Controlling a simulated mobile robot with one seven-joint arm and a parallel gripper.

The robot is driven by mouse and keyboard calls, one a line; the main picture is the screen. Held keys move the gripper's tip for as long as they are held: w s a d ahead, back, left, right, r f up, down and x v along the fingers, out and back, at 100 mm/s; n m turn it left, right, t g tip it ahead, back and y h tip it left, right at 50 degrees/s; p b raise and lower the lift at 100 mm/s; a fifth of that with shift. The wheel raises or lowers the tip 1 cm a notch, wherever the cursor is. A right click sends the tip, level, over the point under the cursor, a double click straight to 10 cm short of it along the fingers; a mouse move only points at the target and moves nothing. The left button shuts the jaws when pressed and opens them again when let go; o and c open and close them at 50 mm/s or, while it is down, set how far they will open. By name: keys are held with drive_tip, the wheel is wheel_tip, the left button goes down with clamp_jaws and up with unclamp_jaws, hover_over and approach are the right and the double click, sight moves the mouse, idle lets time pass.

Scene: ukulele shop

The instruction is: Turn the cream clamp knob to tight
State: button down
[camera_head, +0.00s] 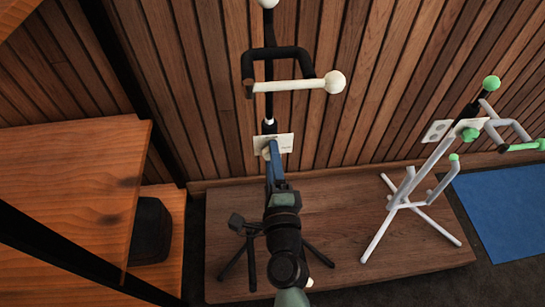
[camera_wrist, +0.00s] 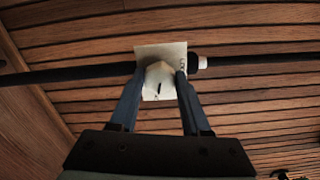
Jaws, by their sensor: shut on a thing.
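The cream clamp knob (camera_wrist: 158,82) sits on the black upright of a black-and-cream stand and has a dark mark on its face. My gripper (camera_wrist: 160,74) has one blue finger on each side of it and is shut on it. In the head view my gripper (camera_head: 271,148) reaches the upright from the front and hides most of the knob. A pale label plate (camera_head: 286,143) is behind the knob. The plate also shows in the wrist view (camera_wrist: 158,51), with lettering at its right edge that is partly covered by a finger.
The stand's black yoke with a cream bar (camera_head: 295,86) is above my gripper. A white-and-green stand (camera_head: 408,190) stands on the right of the wooden platform (camera_head: 350,235). A wooden shelf (camera_head: 75,180) is at left, and a slatted wall (camera_head: 380,90) is behind.

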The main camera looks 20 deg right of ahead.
idle(0.4)
drive_tip(key=shift+c, duration=1.9)
unclamp_jaws()
drive_tip(key=b+v, duration=0.3)
drive_tip(key=v, duration=1)
